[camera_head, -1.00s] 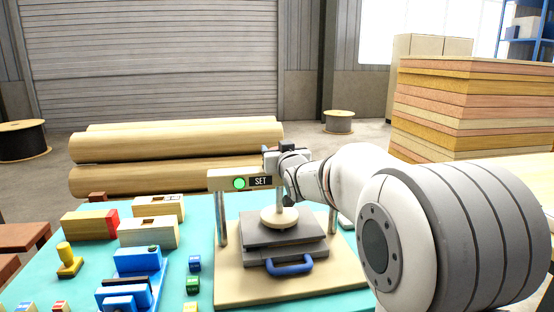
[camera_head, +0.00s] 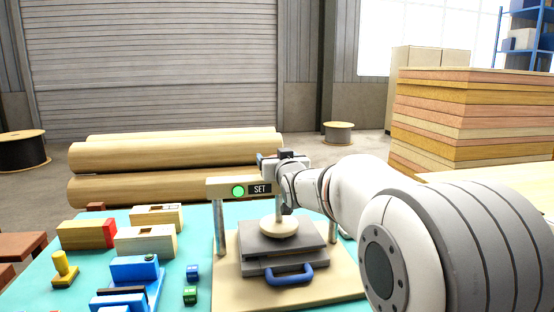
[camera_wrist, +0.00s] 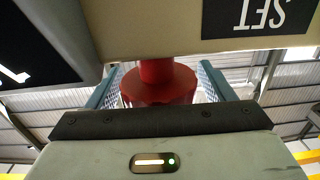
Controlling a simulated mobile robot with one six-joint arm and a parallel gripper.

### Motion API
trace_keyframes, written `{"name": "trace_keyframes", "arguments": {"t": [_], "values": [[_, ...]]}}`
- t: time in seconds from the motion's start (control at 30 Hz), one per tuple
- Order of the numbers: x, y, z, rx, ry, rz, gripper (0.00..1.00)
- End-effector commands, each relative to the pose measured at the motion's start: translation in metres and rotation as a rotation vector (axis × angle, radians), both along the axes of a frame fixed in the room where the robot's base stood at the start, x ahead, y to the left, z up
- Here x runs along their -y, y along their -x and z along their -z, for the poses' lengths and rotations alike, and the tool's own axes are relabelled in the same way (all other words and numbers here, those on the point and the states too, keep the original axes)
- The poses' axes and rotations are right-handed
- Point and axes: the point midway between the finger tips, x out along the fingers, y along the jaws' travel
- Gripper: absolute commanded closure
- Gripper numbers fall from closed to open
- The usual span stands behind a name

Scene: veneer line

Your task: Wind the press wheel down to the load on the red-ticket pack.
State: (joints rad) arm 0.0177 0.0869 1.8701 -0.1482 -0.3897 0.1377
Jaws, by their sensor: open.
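The press (camera_head: 226,187) stands on the bench, with a green lamp (camera_head: 238,191) and a SET sign (camera_head: 260,188) on its crossbar. Its round pale foot (camera_head: 278,228) rests on grey plates (camera_head: 262,246) with a blue handle (camera_head: 290,276) in front. I cannot make out a red ticket or a pack between the plates. In the wrist view the red press wheel (camera_wrist: 160,88) sits under the crossbar, between the blue-grey fingers of my gripper (camera_wrist: 158,82). The fingers are open, one on each side; contact cannot be told. The head view mostly hides the wheel and fingers behind my wrist.
Left of the press stand wooden blocks (camera_head: 146,240), one red-ended block (camera_head: 84,234), a yellow stamp-like piece (camera_head: 64,268), a blue fixture (camera_head: 134,270) and small blue and green cubes (camera_head: 191,294). Large logs (camera_head: 170,160) lie behind. Stacked boards (camera_head: 470,120) stand at right.

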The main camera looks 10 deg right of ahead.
Motion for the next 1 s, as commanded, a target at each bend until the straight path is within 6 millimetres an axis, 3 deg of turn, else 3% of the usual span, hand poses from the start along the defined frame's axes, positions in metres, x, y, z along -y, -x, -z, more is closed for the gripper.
{"name": "trace_keyframes", "arguments": {"t": [0.17,0.4,0.6,1.0], "values": [[0.001,0.012,-0.001,0.001,0.0,0.0,0.25],[0.002,0.051,-0.001,0.001,0.001,0.0,0.25],[0.003,0.073,0.0,0.001,-0.001,0.001,0.25],[0.003,0.078,0.0,-0.001,0.0,0.001,0.25]]}}
